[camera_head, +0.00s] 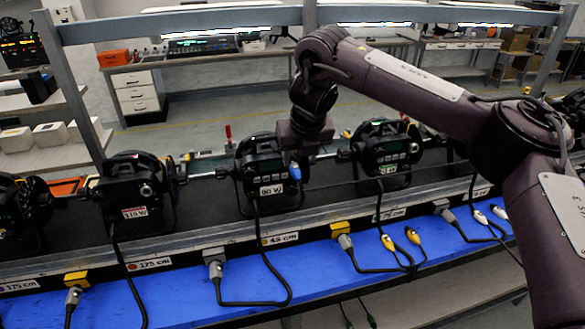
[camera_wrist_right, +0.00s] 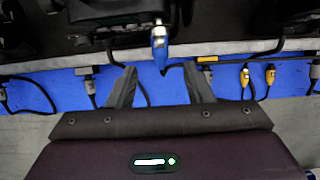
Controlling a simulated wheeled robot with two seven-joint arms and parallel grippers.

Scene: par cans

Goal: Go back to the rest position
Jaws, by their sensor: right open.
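My right arm comes in from the right in the head view, and its gripper (camera_head: 292,160) hangs in front of the par can labelled 90 W (camera_head: 261,168). In the right wrist view the two fingers of this gripper (camera_wrist_right: 160,84) are spread, with nothing between them. A blue-tipped plug (camera_wrist_right: 160,42) is just beyond the fingertips, apart from them; it also shows in the head view (camera_head: 295,171). My left gripper is not in view.
More par cans hang in a row, one labelled 110 W (camera_head: 135,194) and another right of the gripper (camera_head: 386,151). Below, a blue shelf (camera_head: 180,302) holds looped black cables with grey and yellow connectors (camera_head: 388,243). A metal frame post (camera_head: 72,85) stands at left.

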